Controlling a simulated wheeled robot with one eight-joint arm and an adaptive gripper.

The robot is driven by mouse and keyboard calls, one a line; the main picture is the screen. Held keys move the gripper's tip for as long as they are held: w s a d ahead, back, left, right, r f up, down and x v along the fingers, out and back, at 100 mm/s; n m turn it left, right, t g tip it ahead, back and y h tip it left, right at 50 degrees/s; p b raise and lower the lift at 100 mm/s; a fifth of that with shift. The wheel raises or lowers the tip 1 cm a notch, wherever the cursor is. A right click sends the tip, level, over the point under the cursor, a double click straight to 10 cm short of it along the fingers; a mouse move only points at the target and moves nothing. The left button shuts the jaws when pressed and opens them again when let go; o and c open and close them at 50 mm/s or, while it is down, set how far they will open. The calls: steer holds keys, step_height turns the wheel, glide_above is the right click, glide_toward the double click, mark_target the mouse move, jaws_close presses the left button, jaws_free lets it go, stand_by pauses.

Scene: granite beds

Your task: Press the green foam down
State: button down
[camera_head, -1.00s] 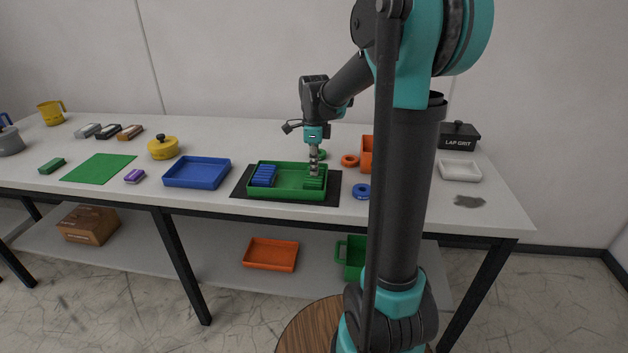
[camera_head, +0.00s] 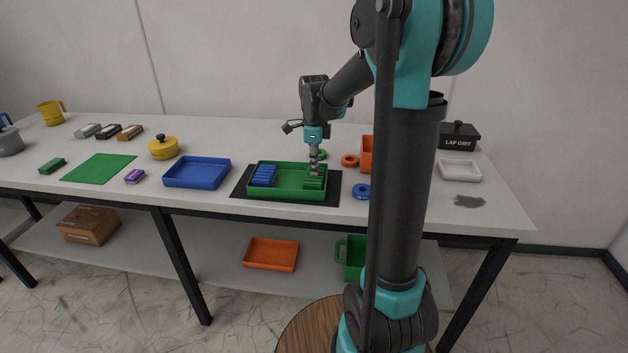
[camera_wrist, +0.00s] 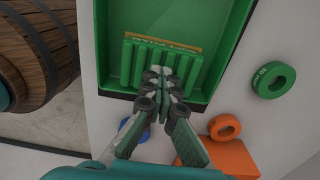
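The green foam (camera_head: 315,184) is a ribbed block in the right end of the green tray (camera_head: 290,194). In the wrist view the green foam (camera_wrist: 133,66) lies against the tray wall, with a tan strip with lettering along its far side. My gripper (camera_head: 314,173) points straight down over the foam. In the wrist view the fingers of my gripper (camera_wrist: 162,72) are together, with their tips over or on the foam's ribs. I cannot tell whether the tips touch it. A blue ribbed block (camera_head: 263,176) sits in the tray's left end.
The tray stands on a black mat (camera_head: 330,199). A blue tray (camera_head: 197,172) is to its left. A blue ring (camera_head: 361,191), an orange ring (camera_head: 349,161) and an orange bin (camera_head: 367,155) are close on its right. The tray's middle is empty.

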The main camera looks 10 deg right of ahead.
steer(key=shift+r, duration=3.5)
step_height(320, 180, up, 12)
